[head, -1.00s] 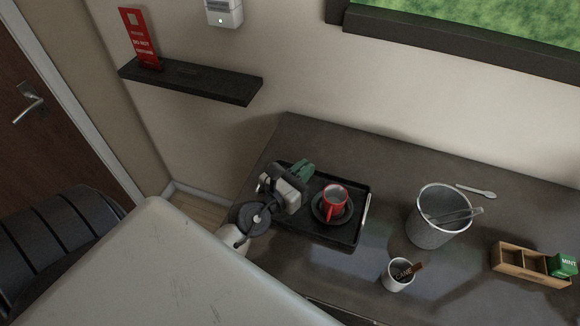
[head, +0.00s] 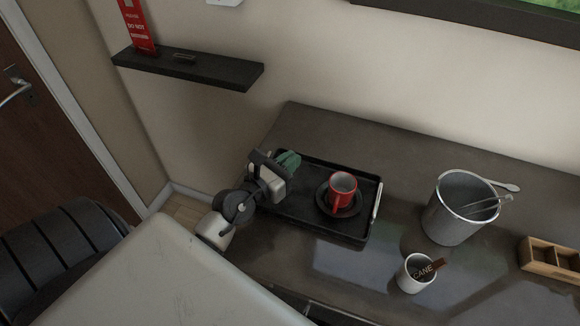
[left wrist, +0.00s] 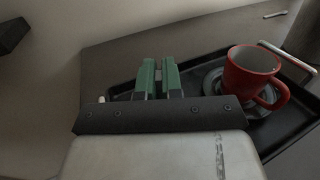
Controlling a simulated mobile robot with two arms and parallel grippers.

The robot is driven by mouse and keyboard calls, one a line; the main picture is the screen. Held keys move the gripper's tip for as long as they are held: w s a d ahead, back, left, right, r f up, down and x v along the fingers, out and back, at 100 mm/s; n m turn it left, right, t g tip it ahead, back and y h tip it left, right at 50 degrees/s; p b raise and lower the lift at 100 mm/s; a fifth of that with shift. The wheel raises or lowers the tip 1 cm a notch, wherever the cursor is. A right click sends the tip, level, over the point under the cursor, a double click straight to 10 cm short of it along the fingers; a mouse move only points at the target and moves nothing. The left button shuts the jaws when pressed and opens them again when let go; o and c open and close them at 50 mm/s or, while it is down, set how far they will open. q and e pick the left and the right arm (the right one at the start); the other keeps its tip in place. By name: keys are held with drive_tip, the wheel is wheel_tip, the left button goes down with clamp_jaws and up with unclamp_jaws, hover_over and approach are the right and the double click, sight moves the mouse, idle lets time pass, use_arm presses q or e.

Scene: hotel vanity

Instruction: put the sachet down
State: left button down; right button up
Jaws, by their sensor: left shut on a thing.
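My left gripper (head: 289,159) is over the back-left corner of the black tray (head: 310,229) on the counter. In the left wrist view its two green fingers (left wrist: 160,68) stand close together, shut on the sachet. The sachet is mostly hidden between them, and I cannot make out its print or whether it touches the tray. A red mug (head: 341,190) stands on a dark saucer (head: 325,204) on the tray, right of the gripper. The mug also shows in the left wrist view (left wrist: 250,72). My right gripper is not in view.
A white cup (head: 412,282) holding a brown stick marked CANE and a metal bucket (head: 452,222) with tongs stand right of the tray. A wooden organizer (head: 553,260) is at the right edge. A dark wall shelf (head: 190,70) is at upper left. The tray's front left is bare.

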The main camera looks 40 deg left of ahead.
use_arm(q)
drive_tip(key=shift+r, duration=0.1)
drive_tip(key=shift+f, duration=0.25)
drive_tip(key=c, duration=1.3)
unclamp_jaws()
drive_tip(key=shift+r, duration=0.1)
